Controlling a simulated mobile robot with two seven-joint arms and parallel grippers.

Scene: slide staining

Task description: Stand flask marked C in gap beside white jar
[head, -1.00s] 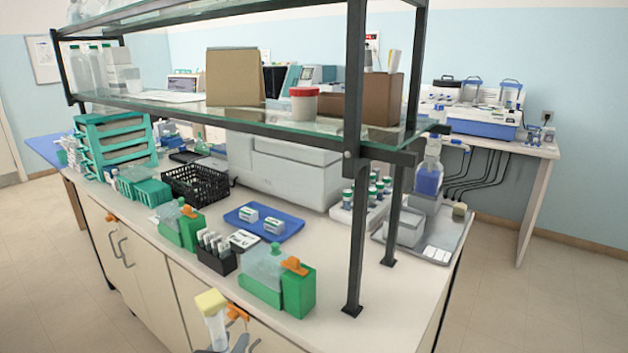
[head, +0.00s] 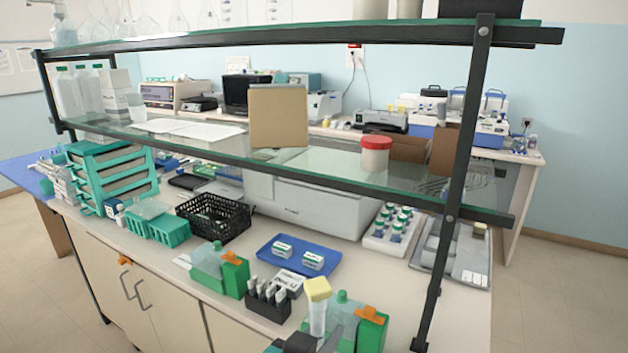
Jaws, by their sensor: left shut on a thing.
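My left gripper (head: 312,342) is at the bottom of the head view, shut on a clear flask (head: 317,318) with a yellow cap. The flask is upright in front of the bench's green containers. No letter on it can be read. The white jar (head: 375,159) with a red lid stands on the glass shelf above the bench, higher than my gripper and to its right. A tan box (head: 278,116) stands left of the jar, with bare shelf between them. A brown box (head: 407,149) shows close to the jar's right. My right gripper is out of view.
The shelf's dark front rail (head: 250,166) and right post (head: 455,180) frame the shelf. An upper shelf (head: 300,36) hangs above. Below are a black slide rack (head: 268,303), green containers (head: 371,332) and a blue tray (head: 297,256).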

